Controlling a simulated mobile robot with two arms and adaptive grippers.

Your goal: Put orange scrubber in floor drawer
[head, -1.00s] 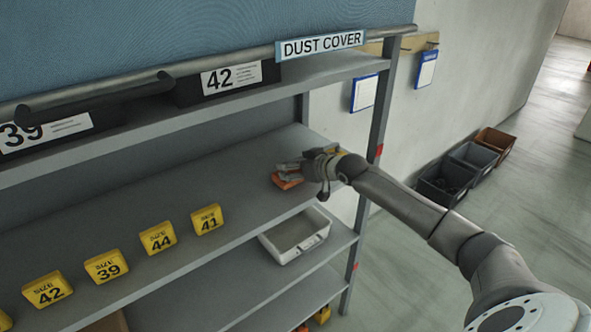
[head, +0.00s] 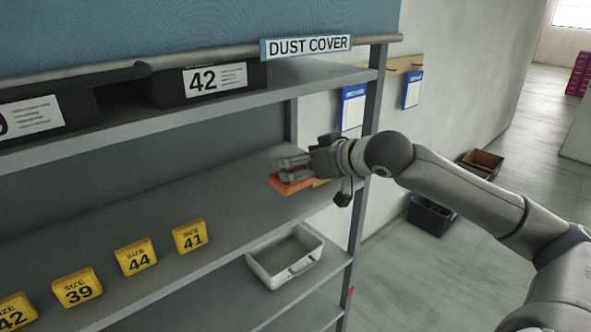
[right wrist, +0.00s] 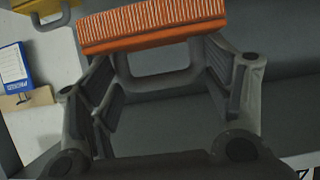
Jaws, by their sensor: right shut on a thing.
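The orange scrubber (head: 288,187) is at the right end of the middle grey shelf. My right gripper (head: 292,165) is shut on it, reaching in from the right. In the right wrist view the scrubber (right wrist: 150,27) lies across the fingertips, its ribbed pale-orange face showing. I cannot tell whether it touches the shelf. My left gripper is not in view. No floor drawer can be clearly made out.
A shelf post (head: 362,170) stands close to my right gripper. A white tray (head: 285,277) sits on the shelf below. Yellow size blocks, such as the 41 block (head: 190,237), line the middle shelf. A dark bin (head: 430,216) and a brown bin (head: 483,162) are on the floor.

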